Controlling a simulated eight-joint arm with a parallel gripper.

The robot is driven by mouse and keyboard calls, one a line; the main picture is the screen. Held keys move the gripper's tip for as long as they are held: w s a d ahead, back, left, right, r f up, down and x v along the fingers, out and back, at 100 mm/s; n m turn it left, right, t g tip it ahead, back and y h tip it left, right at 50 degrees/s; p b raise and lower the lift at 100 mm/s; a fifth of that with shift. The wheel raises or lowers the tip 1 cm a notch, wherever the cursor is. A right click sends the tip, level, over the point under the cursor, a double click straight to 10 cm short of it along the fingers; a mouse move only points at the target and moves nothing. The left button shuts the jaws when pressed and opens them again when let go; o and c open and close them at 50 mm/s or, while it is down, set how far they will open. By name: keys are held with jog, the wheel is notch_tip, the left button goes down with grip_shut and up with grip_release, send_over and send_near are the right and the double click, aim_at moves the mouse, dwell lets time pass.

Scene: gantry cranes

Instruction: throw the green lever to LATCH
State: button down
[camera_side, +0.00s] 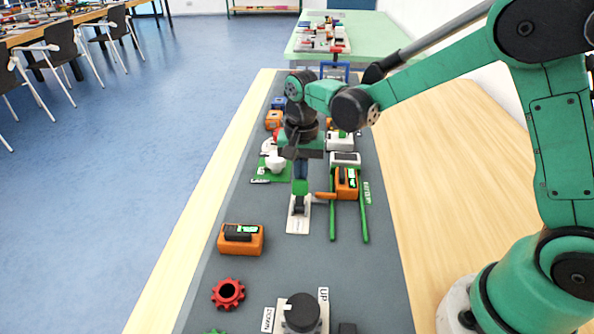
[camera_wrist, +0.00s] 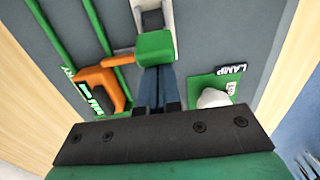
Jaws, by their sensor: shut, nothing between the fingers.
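The green lever (camera_side: 300,187) rises from a pale base plate (camera_side: 298,226) in the middle of the grey board. Its green block-shaped head also shows at the top centre of the wrist view (camera_wrist: 155,45). My gripper (camera_side: 300,178) points down from the far side, its dark blue fingers together right at the lever head. In the wrist view the closed fingers (camera_wrist: 157,75) reach up to the head; whether they touch it I cannot tell. Nothing is between them. I cannot read a LATCH label, and the lever's exact tilt is unclear.
Just right of the lever, an orange block with a handle (camera_side: 346,186) sits by two green rails (camera_side: 332,215). A white rounded part on a green plate (camera_side: 272,170) is close on the left. Another orange block (camera_side: 240,240), a red gear (camera_side: 228,294) and a black knob (camera_side: 301,312) are nearer.

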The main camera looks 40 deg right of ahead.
jog(key=shift+s+a, duration=0.85)
jog(key=shift+s, duration=0.05)
jog(key=shift+w+d+r, duration=0.1)
jog(key=shift+w+d, duration=0.35)
jog(key=shift+w, duration=0.05)
jog(key=shift+r, duration=3.45)
jog(key=shift+s+d+r, duration=0.1)
jog(key=shift+s+r, duration=0.1)
jog(key=shift+s, duration=0.05)
jog(key=s+d+r+n+t, duration=0.1)
jog(key=s+d+n+t, duration=0.2)
jog(key=s+n+t, duration=0.4)
jog(key=s+n, duration=0.2)
jog(key=shift+s+r, duration=0.35)
jog(key=shift+r, duration=0.05)
